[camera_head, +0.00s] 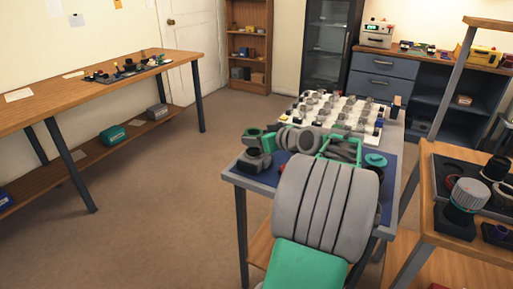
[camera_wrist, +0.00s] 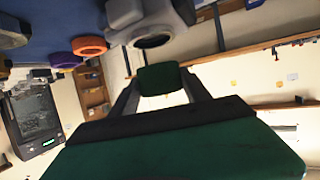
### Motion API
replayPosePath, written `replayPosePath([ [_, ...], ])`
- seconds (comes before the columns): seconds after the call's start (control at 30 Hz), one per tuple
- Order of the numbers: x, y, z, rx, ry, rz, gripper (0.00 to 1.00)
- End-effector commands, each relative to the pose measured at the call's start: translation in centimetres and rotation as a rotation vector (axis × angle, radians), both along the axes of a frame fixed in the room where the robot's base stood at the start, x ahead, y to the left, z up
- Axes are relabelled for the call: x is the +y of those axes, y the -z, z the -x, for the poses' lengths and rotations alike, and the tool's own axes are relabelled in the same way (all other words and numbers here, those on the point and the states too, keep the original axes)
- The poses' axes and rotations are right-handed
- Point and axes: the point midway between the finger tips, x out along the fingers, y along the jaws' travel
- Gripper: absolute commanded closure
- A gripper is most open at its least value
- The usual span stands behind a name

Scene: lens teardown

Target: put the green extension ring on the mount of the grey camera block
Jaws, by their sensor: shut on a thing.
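The green extension ring (camera_wrist: 162,78) is held between the fingertips of my gripper (camera_wrist: 160,88) in the wrist view. The ring also shows in the head view (camera_head: 251,133), dark green, at the left end of my arm. The grey camera block (camera_head: 254,161) stands on the left part of the blue mat, just below the ring in the picture. In the wrist view the grey camera block (camera_wrist: 150,16) is at the top, its round dark mount close to the ring, with a small gap seeming to lie between them. My arm hides much of the mat.
The blue mat (camera_head: 378,178) covers the near part of the table, with a teal round part (camera_head: 376,160) at right. A white tray (camera_head: 345,103) of small parts lies behind. An orange ring (camera_wrist: 90,46) and a purple ring (camera_wrist: 65,60) lie near the camera block.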

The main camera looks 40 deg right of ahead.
Motion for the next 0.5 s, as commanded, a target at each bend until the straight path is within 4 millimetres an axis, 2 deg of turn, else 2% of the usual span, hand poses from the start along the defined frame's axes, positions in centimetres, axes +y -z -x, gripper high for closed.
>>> replayPosePath([
  [0.03,0.1,1.4,0.0,0.002,0.0,-0.005,0.91],
  [0.13,0.1,2.9,0.1,0.002,0.0,-0.005,0.91],
  [0.5,0.1,3.5,0.1,0.0,-0.001,-0.001,0.91],
])
